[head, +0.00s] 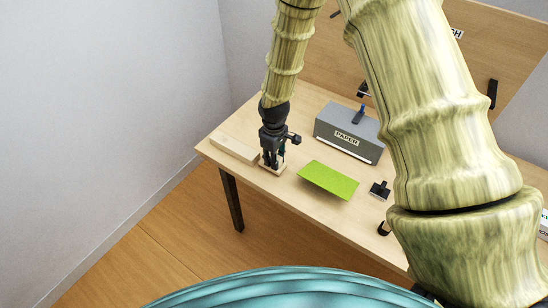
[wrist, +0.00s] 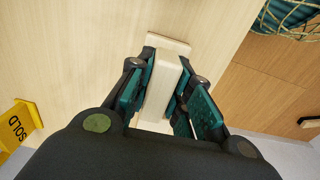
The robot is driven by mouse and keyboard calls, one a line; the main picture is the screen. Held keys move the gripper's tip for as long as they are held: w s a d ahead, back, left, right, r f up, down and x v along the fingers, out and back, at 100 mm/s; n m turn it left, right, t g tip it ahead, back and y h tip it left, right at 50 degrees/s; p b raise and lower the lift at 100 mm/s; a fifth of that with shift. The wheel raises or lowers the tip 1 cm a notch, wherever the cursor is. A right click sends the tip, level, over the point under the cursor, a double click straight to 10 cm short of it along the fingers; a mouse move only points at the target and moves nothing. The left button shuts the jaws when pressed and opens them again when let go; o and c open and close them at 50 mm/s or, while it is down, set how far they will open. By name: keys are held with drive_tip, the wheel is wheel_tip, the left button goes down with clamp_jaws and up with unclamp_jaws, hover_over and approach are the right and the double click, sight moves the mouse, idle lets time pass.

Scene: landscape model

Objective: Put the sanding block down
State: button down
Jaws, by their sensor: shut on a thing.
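The sanding block is a pale wooden piece with a narrow upper part over a wider flat base. In the wrist view the sanding block (wrist: 161,85) lies between my fingers, its base showing beyond them. My gripper (wrist: 158,100) is shut on the narrow part. In the head view my gripper (head: 271,164) points down at the table's left end, and only the pale base of the sanding block (head: 280,171) shows beneath it. The base is at or just above the tabletop; I cannot tell if it touches.
A long pale wooden board (head: 234,149) lies left of my gripper. A green sheet (head: 328,180) and a grey box marked PAPER (head: 338,137) are to its right. A small black object (head: 380,189) lies farther right. A yellow SOLD sign (wrist: 18,125) shows in the wrist view.

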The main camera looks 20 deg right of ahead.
drive_tip(key=shift+f, duration=0.2)
drive_tip(key=shift+f, duration=0.1)
drive_tip(key=c, duration=1.3)
unclamp_jaws()
wheel_tip(320, 180, up, 12)
drive_tip(key=b, duration=0.3)
drive_tip(key=shift+s, duration=0.1)
